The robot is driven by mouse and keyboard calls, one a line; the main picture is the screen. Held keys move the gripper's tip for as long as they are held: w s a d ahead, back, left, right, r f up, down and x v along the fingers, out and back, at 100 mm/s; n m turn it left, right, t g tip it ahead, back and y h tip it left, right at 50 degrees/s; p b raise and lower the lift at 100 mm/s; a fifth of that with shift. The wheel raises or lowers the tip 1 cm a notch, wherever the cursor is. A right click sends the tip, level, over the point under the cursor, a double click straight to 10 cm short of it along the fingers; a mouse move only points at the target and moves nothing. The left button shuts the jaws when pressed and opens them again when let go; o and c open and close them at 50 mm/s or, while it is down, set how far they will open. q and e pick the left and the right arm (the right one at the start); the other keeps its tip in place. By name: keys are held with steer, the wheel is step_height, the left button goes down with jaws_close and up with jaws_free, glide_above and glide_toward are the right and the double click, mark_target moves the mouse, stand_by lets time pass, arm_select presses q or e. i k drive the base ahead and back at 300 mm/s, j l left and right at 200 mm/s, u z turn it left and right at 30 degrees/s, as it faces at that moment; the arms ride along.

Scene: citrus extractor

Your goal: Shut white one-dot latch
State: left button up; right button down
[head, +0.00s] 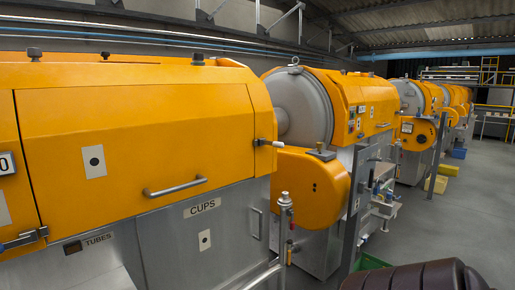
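A latch with a white grip (268,142) sits at the right edge of the nearest machine's yellow cover (150,120). Its grip sticks out to the right, roughly level. I cannot make out a dot on the grip or tell whether the latch is fastened. A white plate with one dark dot (94,161) is on the yellow cover. A similar plate (205,239) is on the steel panel marked CUPS. Neither of my grippers is in view.
Another latch with a bluish handle (22,240) is at the cover's lower left. A bar handle (175,187) juts from the cover. A steel post (285,225) and a yellow rounded housing (310,187) stand right of the white grip. Grey floor (440,220) is open farther right.

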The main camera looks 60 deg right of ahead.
mark_target(276, 144)
steer(key=z, duration=2.2)
